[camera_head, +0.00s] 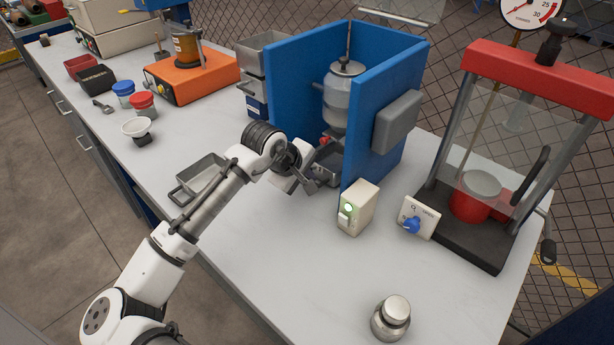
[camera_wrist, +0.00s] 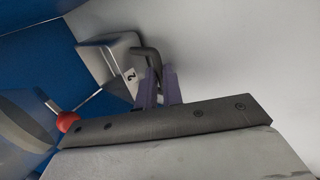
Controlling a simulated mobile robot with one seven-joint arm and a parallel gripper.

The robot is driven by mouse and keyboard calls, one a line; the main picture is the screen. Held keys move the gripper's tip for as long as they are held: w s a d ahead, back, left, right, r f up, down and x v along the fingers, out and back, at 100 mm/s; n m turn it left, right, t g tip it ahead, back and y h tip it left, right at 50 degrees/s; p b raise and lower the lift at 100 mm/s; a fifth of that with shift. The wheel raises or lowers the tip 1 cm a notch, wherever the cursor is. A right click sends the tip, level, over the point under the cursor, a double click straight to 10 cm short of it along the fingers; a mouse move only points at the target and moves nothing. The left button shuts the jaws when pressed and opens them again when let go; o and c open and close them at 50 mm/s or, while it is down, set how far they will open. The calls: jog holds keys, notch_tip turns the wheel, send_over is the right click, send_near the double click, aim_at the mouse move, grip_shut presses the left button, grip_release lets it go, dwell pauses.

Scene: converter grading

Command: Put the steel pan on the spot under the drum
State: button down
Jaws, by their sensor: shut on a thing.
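The grey drum (camera_head: 344,95) hangs inside the blue three-sided housing (camera_head: 299,95). A steel pan (camera_head: 328,158) is low inside the housing, beneath the drum, partly hidden by my gripper. In the wrist view the pan (camera_wrist: 98,62) shows a dark bent handle (camera_wrist: 147,58) and a tag marked 2. My gripper (camera_head: 312,176) is at the housing's open front; in the wrist view its purple fingers (camera_wrist: 158,88) are shut on the handle. I cannot tell whether the pan touches the surface below. The spot under the drum is hidden.
A second steel pan (camera_head: 204,174) lies on the bench left of my arm. A switch box (camera_head: 358,208) stands close right of my gripper. A knob panel (camera_head: 422,219), a red-topped press (camera_head: 530,75) and a steel weight (camera_head: 390,318) are further right. The front-middle bench is clear.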

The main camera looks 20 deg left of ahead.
jog(key=c, duration=1.5)
grip_release()
jog(key=shift+c, duration=0.2)
jog(key=shift+r, duration=0.15)
jog(key=shift+r, duration=0.25)
jog(key=b+v, duration=0.2)
jog(key=v, duration=1)
